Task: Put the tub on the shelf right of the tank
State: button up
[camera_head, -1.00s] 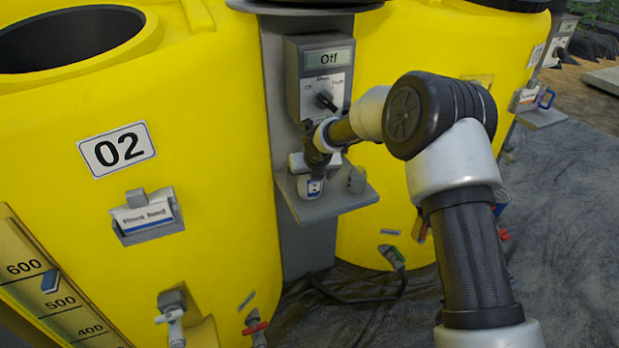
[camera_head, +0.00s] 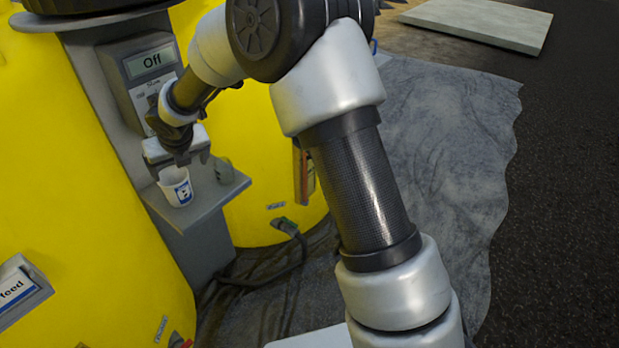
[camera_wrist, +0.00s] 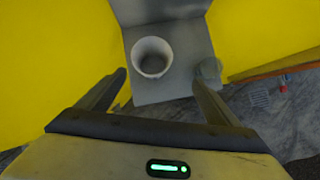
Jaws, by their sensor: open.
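The tub, a white cup with a blue label (camera_head: 175,187), stands upright on the grey shelf (camera_head: 213,196) between the yellow tanks, under the control box. The tub's open top also shows in the wrist view (camera_wrist: 152,58), near the left side of the shelf (camera_wrist: 165,92). My gripper (camera_head: 183,160) is just above and behind the tub in the head view. In the wrist view its two fingers (camera_wrist: 160,82) are spread wide, with nothing between them; the tub lies beyond the tips. The yellow tank (camera_head: 70,150) is left of the shelf.
A small grey-green object (camera_head: 223,170) stands on the shelf's right part, near my right finger in the wrist view (camera_wrist: 209,68). The control box (camera_head: 150,80), reading "Off", is above the shelf. A second yellow tank (camera_head: 265,190) is on the right. A dark hose (camera_head: 265,280) lies below.

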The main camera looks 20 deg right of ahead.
jog(key=s+d+r+m+h, duration=0.2)
jog(key=s+d+r+m, duration=0.5)
jog(key=d+r+m, duration=0.3)
jog(key=s+d+r+m+h, duration=0.1)
jog(key=s+d+r+m, duration=0.65)
jog(key=d+m, duration=0.4)
jog(key=s+d+m, duration=0.3)
jog(key=s+m, duration=0.6)
jog(key=s+d+m, duration=0.3)
jog(key=s+m, duration=0.6)
jog(key=s, duration=0.1)
jog(key=shift+s+d+y, duration=0.25)
jog(key=shift+d+y, duration=0.05)
